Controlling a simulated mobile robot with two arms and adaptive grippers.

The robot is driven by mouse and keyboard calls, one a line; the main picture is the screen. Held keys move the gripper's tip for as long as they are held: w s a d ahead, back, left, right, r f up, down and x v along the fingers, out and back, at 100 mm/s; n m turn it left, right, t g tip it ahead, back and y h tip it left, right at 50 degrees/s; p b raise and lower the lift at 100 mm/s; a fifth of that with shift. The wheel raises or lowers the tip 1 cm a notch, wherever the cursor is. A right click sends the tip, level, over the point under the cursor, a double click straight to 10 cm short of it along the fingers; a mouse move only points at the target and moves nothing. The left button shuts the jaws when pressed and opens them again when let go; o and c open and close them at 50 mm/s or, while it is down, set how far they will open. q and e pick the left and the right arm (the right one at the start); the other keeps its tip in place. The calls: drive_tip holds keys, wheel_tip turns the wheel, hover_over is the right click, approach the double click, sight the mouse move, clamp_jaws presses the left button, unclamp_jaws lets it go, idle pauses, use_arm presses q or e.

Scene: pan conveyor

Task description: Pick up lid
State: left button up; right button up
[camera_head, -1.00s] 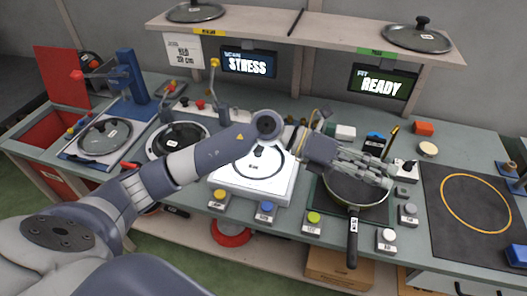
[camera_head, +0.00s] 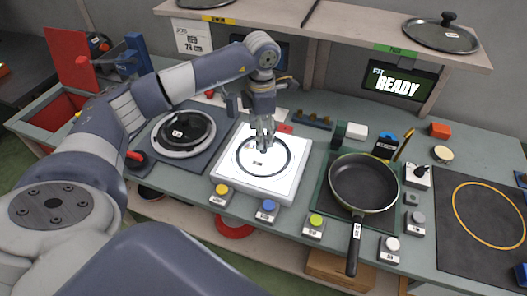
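A round glass lid with a dark rim (camera_head: 244,169) lies on the white square platform (camera_head: 225,175) in the middle of the bench. My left gripper (camera_head: 263,146) points straight down over the middle of this lid, with its fingers at the knob. The fingers hide the knob, and I cannot tell whether they are closed on it. Another glass lid with a dark knob (camera_head: 441,34) lies on the upper shelf at the right. My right gripper is not in view.
A dark pan (camera_head: 364,181) sits right of the platform, its handle toward the front. Coloured button boxes (camera_head: 266,209) line the front edge. A dark round item (camera_head: 183,132) lies left of the platform. A READY screen (camera_head: 396,87) stands under the shelf (camera_head: 345,26).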

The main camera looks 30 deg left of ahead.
use_arm(q)
drive_tip(key=shift+f, duration=0.6)
wheel_tip(320, 180, down, 4)
drive_tip(key=shift+w+r+p, duration=0.1)
drive_tip(key=shift+r+p, duration=0.1)
drive_tip(key=shift+p, duration=0.9)
drive_tip(key=shift+f, duration=0.55)
clamp_jaws()
